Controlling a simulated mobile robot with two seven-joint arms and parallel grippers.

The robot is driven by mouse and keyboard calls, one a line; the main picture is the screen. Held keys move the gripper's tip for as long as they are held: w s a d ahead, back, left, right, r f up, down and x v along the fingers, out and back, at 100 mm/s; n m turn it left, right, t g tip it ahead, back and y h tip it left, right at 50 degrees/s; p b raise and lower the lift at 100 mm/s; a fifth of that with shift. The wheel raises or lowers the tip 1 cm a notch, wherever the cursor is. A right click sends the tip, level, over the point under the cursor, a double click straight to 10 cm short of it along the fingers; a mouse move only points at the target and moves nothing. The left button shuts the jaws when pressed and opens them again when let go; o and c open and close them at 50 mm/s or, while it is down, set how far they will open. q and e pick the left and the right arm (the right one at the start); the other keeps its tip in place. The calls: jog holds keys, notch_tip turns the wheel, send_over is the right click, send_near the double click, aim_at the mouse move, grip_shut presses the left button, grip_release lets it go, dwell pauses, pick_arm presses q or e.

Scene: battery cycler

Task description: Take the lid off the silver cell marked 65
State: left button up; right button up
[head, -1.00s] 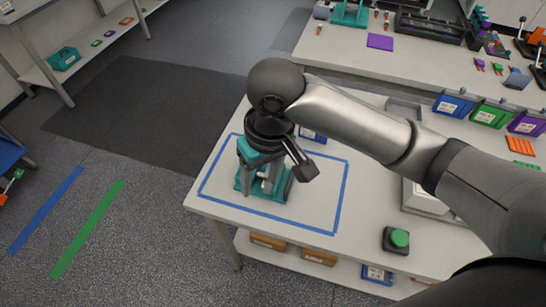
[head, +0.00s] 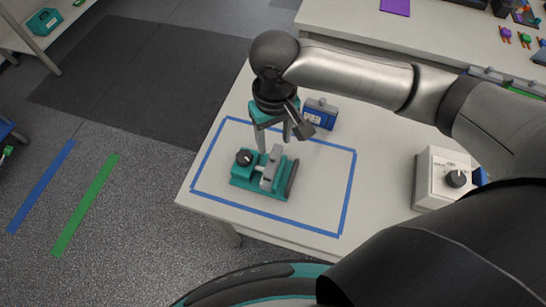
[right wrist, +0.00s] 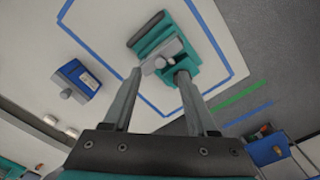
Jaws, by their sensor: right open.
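A teal fixture (head: 247,182) with a black knob stands inside the blue taped outline on the table. A grey-silver block (head: 271,170) with a small light knob sits upright in it; it looks like the silver cell, but no number is readable. The block (right wrist: 168,50) and fixture (right wrist: 156,36) also show in the right wrist view. My right gripper (head: 275,146) is open and empty, pointing down above the fixture, apart from the block. In the right wrist view its fingers (right wrist: 158,74) stand apart with the light knob between them in the picture. My left gripper is not in view.
A blue labelled box (head: 320,115) with a grey knob stands behind the fixture, close to my right gripper. A white box (head: 436,182) with a black dial stands further right. The taped area (head: 322,190) right of the fixture is clear.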

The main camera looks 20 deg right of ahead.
aim_at(273, 155)
jog(key=shift+f, duration=1.05)
jog(key=f, duration=0.4)
jog(key=shift+w+f, duration=0.2)
jog(key=shift+f, duration=0.1)
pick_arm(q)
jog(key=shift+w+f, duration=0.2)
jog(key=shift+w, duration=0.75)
pick_arm(e)
jog(key=shift+c, duration=0.5)
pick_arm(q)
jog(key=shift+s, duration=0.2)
pick_arm(e)
grip_shut()
